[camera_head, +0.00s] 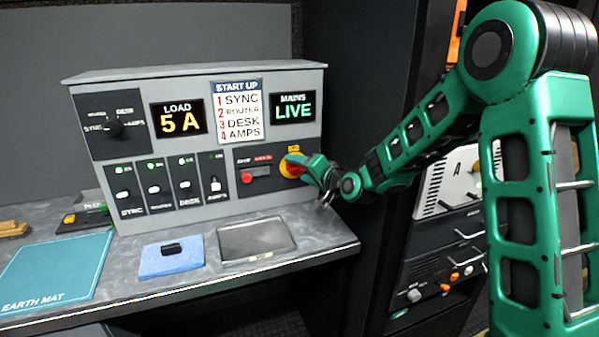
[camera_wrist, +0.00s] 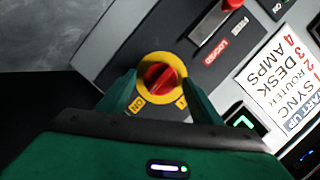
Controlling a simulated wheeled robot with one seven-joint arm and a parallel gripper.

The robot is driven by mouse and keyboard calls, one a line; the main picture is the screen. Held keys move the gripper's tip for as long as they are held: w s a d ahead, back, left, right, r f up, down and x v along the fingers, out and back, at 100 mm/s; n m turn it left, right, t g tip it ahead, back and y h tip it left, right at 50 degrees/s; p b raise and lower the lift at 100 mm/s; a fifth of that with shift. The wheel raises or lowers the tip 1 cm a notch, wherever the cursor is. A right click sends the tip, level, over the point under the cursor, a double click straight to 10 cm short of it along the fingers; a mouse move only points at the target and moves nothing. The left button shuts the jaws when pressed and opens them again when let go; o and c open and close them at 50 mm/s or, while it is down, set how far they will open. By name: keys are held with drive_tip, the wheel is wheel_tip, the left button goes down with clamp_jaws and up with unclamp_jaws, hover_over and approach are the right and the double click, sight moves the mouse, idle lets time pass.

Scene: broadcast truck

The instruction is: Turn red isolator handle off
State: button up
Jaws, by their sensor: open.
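The red isolator handle (camera_wrist: 161,77) sits on a round yellow plate (camera_wrist: 146,61) at the lower right of the grey console. In the wrist view the handle lies between the two green fingers of my gripper (camera_wrist: 158,95). In the head view my gripper (camera_head: 305,168) reaches the plate from the right and partly covers the handle. The mains display (camera_head: 293,108) reads LIVE.
The console (camera_head: 300,206) has several switches at its left, a load display (camera_head: 180,120) reading 5 A and a start-up list (camera_head: 237,110). A red button (camera_head: 247,177) is left of the isolator. A blue pad (camera_head: 172,262) and a grey tray (camera_head: 257,258) lie on the desk in front.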

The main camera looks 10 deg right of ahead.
drive_tip(key=c, duration=1.1)
drive_tip(key=shift+o, duration=0.2)
drive_tip(key=n+h, duration=0.1)
drive_tip(key=n, duration=0.2)
drive_tip(key=shift+s+a+h, duration=0.1)
drive_tip(key=shift+a+h, duration=0.05)
drive_tip(key=shift+h, duration=0.15)
drive_tip(key=n+h, duration=0.1)
drive_tip(key=n, duration=0.2)
drive_tip(key=shift+a+n+h, duration=0.15)
drive_tip(key=shift+n+h, duration=0.15)
drive_tip(key=shift+h, duration=0.1)
drive_tip(key=n, duration=0.1)
drive_tip(key=n+h, duration=0.1)
drive_tip(key=n, duration=0.1)
drive_tip(key=shift+s+a+h, duration=0.1)
drive_tip(key=shift+a+h, duration=0.1)
drive_tip(key=shift+h, duration=0.1)
drive_tip(key=shift+f+n+t+h, duration=0.1)
drive_tip(key=shift+n+t+h, duration=0.25)
drive_tip(key=shift+n, duration=0.6)
drive_tip(key=shift+f+n+t+h, duration=0.1)
drive_tip(key=shift+n+t+h, duration=0.25)
drive_tip(key=shift+n, duration=0.6)
